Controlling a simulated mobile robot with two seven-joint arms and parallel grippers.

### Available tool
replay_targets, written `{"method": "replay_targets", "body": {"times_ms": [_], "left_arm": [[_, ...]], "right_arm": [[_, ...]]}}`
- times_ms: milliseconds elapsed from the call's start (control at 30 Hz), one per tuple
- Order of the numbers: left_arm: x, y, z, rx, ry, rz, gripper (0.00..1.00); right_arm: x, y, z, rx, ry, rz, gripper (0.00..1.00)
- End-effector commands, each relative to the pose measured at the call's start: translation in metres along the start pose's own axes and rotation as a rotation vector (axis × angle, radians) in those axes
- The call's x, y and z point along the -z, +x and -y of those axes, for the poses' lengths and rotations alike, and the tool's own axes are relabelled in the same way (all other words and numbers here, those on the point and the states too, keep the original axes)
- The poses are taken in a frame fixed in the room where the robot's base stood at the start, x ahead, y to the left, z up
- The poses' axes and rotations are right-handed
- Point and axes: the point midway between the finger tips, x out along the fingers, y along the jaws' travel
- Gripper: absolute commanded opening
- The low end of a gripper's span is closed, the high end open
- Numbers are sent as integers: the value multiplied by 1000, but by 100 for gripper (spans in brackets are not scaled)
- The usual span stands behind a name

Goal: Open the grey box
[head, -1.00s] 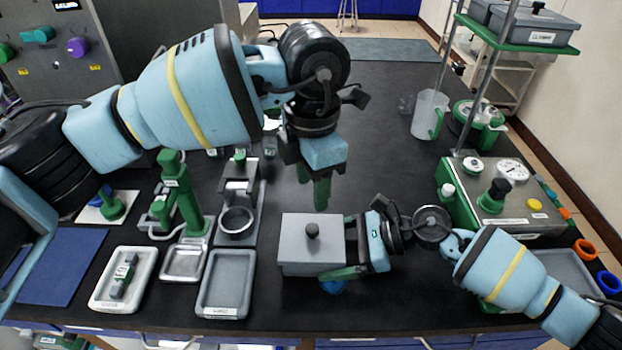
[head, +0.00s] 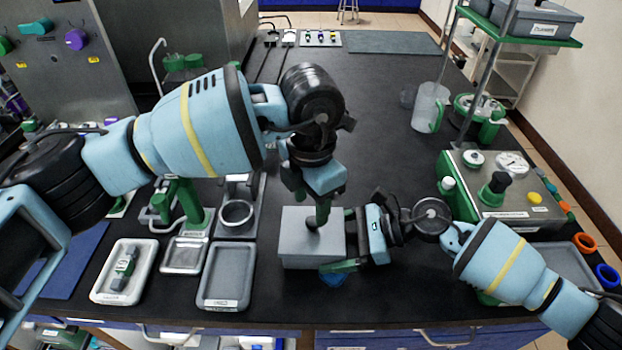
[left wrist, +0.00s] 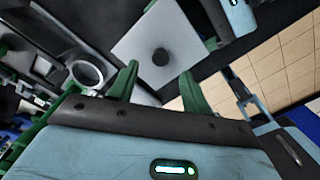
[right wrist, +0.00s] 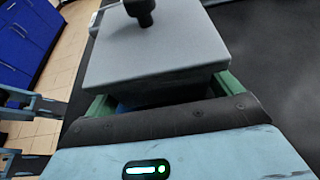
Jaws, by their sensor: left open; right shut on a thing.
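The grey box (head: 298,247) stands on the black bench in the middle front of the head view. Its lid carries a small dark round knob, which shows in the left wrist view (left wrist: 160,57). My left gripper (head: 318,218) is open and points down over the lid at the knob. In the left wrist view its green fingers are spread, with the knob just beyond and between their tips. My right gripper (head: 345,246) is shut on the box from the right side. The right wrist view shows its fingers against both sides of the box (right wrist: 150,65), below the lid. The box's inside is hidden.
Left of the box lie a grey tray (head: 226,275), a smaller tray (head: 185,255) and a white tray (head: 125,270) holding a small item.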

Motion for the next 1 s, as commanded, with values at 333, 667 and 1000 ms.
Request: {"method": "replay_targets", "body": {"times_ms": [333,667,1000], "left_arm": [[0,42,0,1,1,-1,48],[0,47,0,-1,1,1,48],[0,46,0,0,1,0,13]], "right_arm": [[-1,0,0,0,-1,1,50],[-1,0,0,0,-1,1,50],[-1,0,0,0,-1,1,50]]}}
